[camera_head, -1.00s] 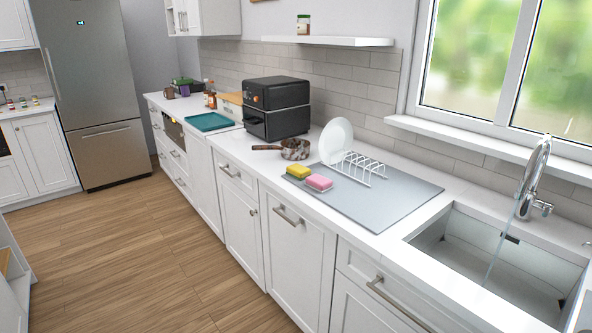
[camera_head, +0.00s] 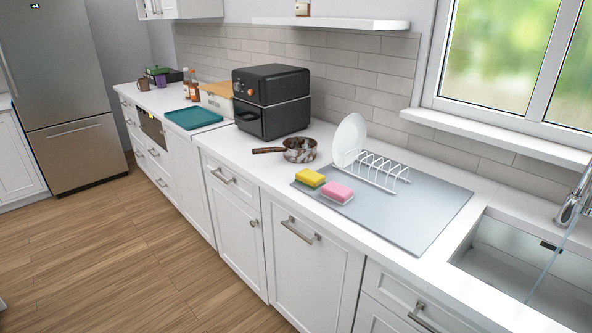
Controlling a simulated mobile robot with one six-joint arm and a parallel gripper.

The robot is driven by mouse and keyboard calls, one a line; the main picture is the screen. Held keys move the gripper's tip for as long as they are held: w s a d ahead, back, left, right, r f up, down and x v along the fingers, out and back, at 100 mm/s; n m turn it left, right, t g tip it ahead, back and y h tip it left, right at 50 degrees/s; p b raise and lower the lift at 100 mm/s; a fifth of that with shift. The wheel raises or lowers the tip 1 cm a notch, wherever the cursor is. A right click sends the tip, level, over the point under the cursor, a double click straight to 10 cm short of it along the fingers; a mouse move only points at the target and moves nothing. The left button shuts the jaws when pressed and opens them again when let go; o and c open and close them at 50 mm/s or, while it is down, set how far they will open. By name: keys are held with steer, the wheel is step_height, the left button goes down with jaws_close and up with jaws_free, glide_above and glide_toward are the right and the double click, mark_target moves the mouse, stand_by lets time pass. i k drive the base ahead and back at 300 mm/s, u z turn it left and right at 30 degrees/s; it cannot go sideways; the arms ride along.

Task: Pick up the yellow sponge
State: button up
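The yellow sponge (camera_head: 310,178) lies on the front left part of a grey mat (camera_head: 408,222) on the white counter. It has a green underside and sits close to the counter's front edge. A pink sponge (camera_head: 338,191) lies just right of it, on what looks like a small clear dish. My gripper is not in view.
A pan (camera_head: 299,150) with its handle to the left stands behind the sponges. A white dish rack (camera_head: 376,171) holds a white plate (camera_head: 349,138). A black oven-like appliance (camera_head: 271,102) and teal tray (camera_head: 193,117) stand further left. The sink (camera_head: 512,262) is right. The wooden floor (camera_head: 150,262) is clear.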

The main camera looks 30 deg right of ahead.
mark_target(312, 179)
steer(key=u, duration=0.1)
steer(key=i, duration=0.95)
steer(key=u, duration=0.25)
